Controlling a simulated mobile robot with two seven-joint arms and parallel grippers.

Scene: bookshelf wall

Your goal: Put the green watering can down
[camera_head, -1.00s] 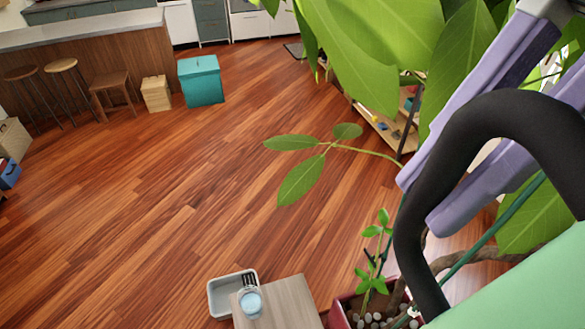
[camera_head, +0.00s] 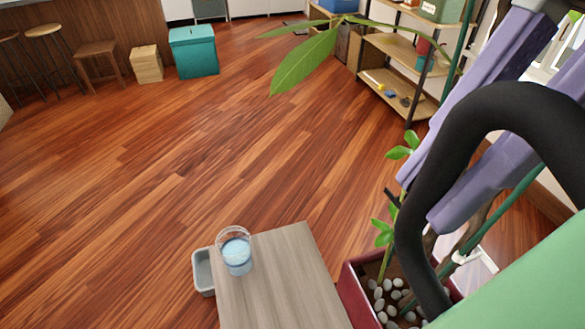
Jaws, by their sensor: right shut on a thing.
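The green watering can (camera_head: 530,275) fills the lower right corner, close to the camera, and only part of its body shows. Its thick black handle (camera_head: 408,215) arches up from the body. My right gripper (camera_head: 425,205) has purple fingers that come down from the upper right, one on each side of the handle. It is shut on the handle and holds the can. What lies under the can is out of view. My left gripper is not in view.
A grey wooden table (camera_head: 275,285) stands below, with a glass of blue liquid (camera_head: 236,252) on its corner. A grey bin (camera_head: 202,270) is beside it. A red planter (camera_head: 355,290) with pebbles and a plant stands right of the table. Shelves (camera_head: 390,45) stand behind. Floor at left is clear.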

